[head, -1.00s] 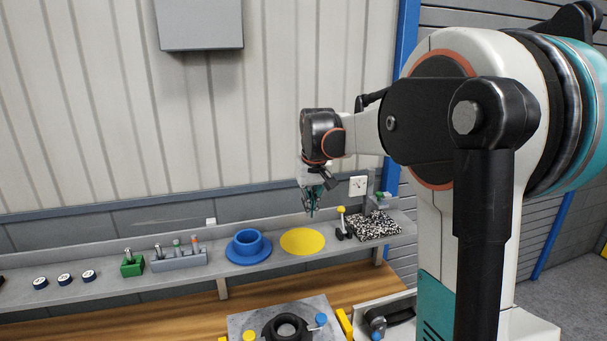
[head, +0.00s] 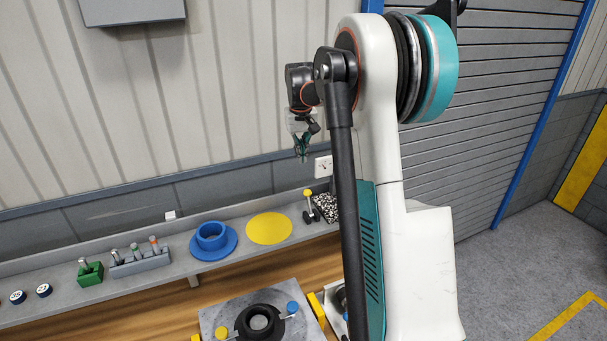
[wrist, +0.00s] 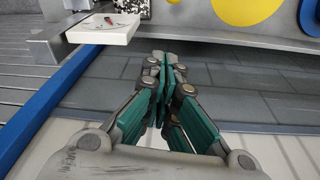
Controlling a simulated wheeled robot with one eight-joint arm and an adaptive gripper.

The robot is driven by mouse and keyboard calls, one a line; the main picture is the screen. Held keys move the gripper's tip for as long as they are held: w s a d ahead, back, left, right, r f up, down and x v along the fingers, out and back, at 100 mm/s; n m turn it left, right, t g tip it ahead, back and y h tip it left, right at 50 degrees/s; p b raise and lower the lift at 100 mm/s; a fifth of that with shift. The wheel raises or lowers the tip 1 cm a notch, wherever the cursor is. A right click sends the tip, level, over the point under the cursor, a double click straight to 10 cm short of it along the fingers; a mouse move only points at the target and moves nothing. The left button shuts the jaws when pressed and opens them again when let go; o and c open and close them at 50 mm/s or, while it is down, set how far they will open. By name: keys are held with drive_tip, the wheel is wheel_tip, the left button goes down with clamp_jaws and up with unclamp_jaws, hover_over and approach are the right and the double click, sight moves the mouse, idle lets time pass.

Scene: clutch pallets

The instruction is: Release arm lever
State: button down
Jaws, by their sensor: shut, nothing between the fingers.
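My gripper (head: 302,155) is shut and empty, held in the air in front of the wall above the back shelf. Its teal fingers meet in the wrist view (wrist: 165,62). A small lever with a yellow ball knob (head: 308,193) stands upright on the shelf below it, apart from it. On the lower bench a grey plate carries a black ring fixture (head: 259,322) with a blue-knobbed lever (head: 292,307) at its right and a yellow knob (head: 222,333) at its left. I cannot tell which of these is the arm lever.
The grey shelf (head: 130,274) holds a yellow disc (head: 269,229), a blue flanged part (head: 212,242), a grey peg block (head: 140,262), a green block (head: 90,273) and a speckled block (head: 324,206). My arm hides the shelf's right end. Open floor lies to the right.

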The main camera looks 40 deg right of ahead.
sight(309, 203)
drive_tip(key=f, duration=0.6)
drive_tip(key=w+f+p, duration=0.1)
drive_tip(key=f, duration=0.2)
drive_tip(key=shift+d, duration=0.4)
drive_tip(key=shift+s+f, duration=0.15)
drive_tip(key=shift+f, duration=0.15)
drive_tip(key=shift+s+a+r+p, duration=0.25)
drive_tip(key=shift+s+a, duration=0.15)
drive_tip(key=shift+s, duration=0.4)
drive_tip(key=shift+s+a+r+p, duration=0.1)
drive_tip(key=shift+s+a+p, duration=0.1)
drive_tip(key=shift+s+a, duration=0.4)
drive_tip(key=shift+s+d, duration=0.15)
drive_tip(key=shift+s, duration=0.1)
drive_tip(key=shift+s+r+t+b, duration=0.25)
drive_tip(key=shift+s+t+b, duration=0.05)
drive_tip(key=shift+t+b, duration=0.1)
